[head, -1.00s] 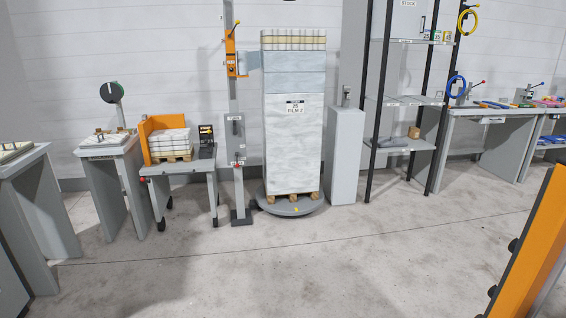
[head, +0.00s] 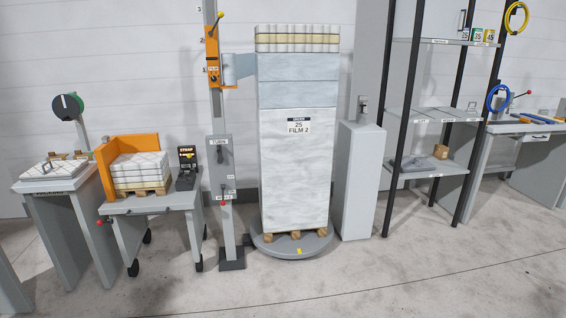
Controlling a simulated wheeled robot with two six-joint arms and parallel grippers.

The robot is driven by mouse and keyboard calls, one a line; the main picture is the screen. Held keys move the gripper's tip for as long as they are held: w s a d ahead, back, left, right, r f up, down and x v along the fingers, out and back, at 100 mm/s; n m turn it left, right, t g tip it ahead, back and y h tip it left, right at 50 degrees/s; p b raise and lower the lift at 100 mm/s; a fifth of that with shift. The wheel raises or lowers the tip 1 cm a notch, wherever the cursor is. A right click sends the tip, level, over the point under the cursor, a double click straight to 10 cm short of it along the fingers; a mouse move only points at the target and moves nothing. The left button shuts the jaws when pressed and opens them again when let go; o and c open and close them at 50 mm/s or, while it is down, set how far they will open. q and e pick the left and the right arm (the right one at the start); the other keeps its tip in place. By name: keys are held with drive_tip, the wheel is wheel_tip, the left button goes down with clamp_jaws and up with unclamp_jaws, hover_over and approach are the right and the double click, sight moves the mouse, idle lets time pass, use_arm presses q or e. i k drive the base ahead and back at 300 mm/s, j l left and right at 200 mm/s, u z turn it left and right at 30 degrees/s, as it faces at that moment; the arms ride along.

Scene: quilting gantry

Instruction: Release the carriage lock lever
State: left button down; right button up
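The orange carriage (head: 213,60) sits high on the grey mast (head: 217,110), with pale film stretched from it to the wrapped pallet stack. A small lever with a yellow knob (head: 220,17) sticks up at the carriage's top. It looks like the lock lever, but its label is too small to read. Lower on the mast, a grey panel carries a black handle (head: 220,152) and a red knob (head: 223,203). Neither of my grippers is in view.
The wrapped stack (head: 296,170) stands on a round grey turntable (head: 291,243) right of the mast. A wheeled cart (head: 150,204) stands to the left. A grey pedestal (head: 359,180) and a shelf rack (head: 433,115) stand to the right. The floor in front is clear.

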sight(221, 15)
drive_tip(key=i+j, duration=0.1)
drive_tip(key=i, duration=3.1)
drive_tip(key=l+z, duration=0.05)
drive_tip(key=l, duration=0.05)
